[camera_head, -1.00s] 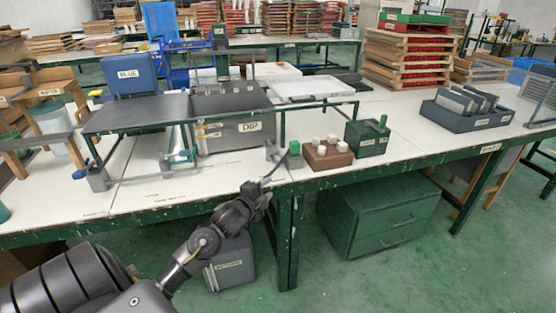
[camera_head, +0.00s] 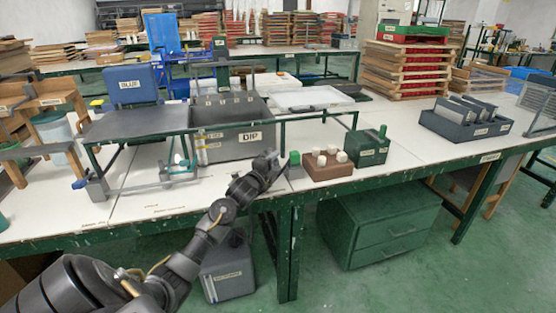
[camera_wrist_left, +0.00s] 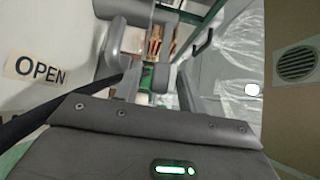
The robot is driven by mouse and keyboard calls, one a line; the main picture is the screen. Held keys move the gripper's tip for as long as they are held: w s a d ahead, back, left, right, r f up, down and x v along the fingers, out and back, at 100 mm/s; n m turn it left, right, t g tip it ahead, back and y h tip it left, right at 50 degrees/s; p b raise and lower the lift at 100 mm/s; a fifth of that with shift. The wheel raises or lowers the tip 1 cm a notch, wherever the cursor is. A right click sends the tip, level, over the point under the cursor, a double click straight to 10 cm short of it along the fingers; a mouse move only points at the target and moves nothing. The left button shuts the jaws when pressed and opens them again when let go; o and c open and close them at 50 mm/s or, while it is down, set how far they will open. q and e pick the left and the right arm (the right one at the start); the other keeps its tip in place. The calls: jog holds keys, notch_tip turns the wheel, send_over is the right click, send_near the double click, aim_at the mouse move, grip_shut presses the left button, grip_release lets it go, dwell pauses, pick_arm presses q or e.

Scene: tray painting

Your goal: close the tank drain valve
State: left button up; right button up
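The grey dip tank (camera_head: 235,145), labelled DIP, stands on the white table. To its right, at the table's front edge, is the drain valve's green handle (camera_head: 294,158). My left gripper (camera_head: 278,160) reaches up to the left side of this handle; its fingertips are small and partly hidden there. In the left wrist view, a green part (camera_wrist_left: 147,78), apparently the handle, lies between the two spread fingers of my left gripper (camera_wrist_left: 158,80). I cannot tell whether either finger touches it. A label reading OPEN (camera_wrist_left: 36,68) is at the left. My right gripper is not in view.
A brown block with white knobs (camera_head: 327,165) and a green box (camera_head: 369,148) stand right of the valve. A grey canister (camera_head: 228,270) is below the table.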

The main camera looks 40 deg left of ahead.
pick_arm(q)
jog(key=shift+w+a, duration=0.15)
jog(key=shift+w, duration=0.6)
jog(key=shift+w+a, duration=0.1)
jog(key=shift+w, duration=0.6)
grip_shut()
